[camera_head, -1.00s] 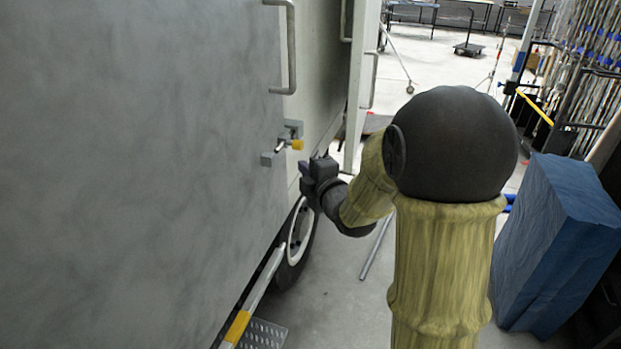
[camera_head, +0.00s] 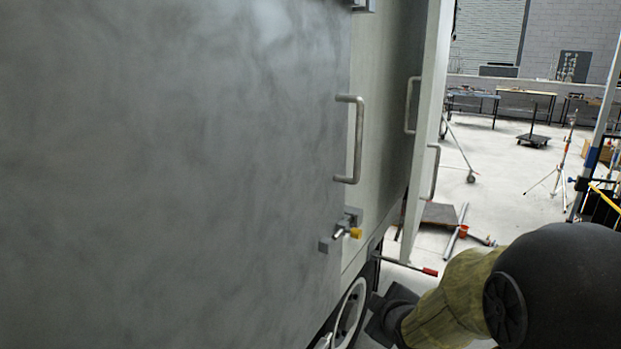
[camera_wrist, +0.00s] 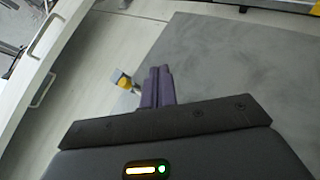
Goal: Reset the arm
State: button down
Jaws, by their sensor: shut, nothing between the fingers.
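My gripper shows in the wrist view (camera_wrist: 158,88), its two dark fingers shut together with nothing between them. It points toward the grey truck panel (camera_wrist: 235,60). A latch with a yellow tip (camera_wrist: 124,81) shows just left of the fingers in that picture; I cannot tell the exact gap. In the head view the same yellow-tipped latch (camera_head: 355,233) sits at the edge of the large grey panel (camera_head: 180,170). My arm is at the lower right there, with its wrist beside the truck wheel (camera_head: 348,315); the fingertips are hard to make out.
A metal handle (camera_head: 358,140) stands out from the panel above the latch. An opened pale door (camera_head: 425,130) stands beyond it. A red-tipped bar (camera_head: 428,271) juts out near the wheel. The floor (camera_head: 510,190) to the right is mostly clear, with tripods and tables farther back.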

jog(key=s+f+m+g, duration=0.3)
jog(key=s+m+g, duration=0.1)
jog(key=s, duration=0.4)
jog(key=s+f+m+g, duration=0.3)
jog(key=s+m+g, duration=0.1)
jog(key=s+m, duration=0.3)
jog(key=shift+s+a+f+g+h+p, duration=0.15)
jog(key=shift+s+a+g+h+p, duration=0.2)
jog(key=shift+s, duration=0.55)
jog(key=shift+d, duration=0.15)
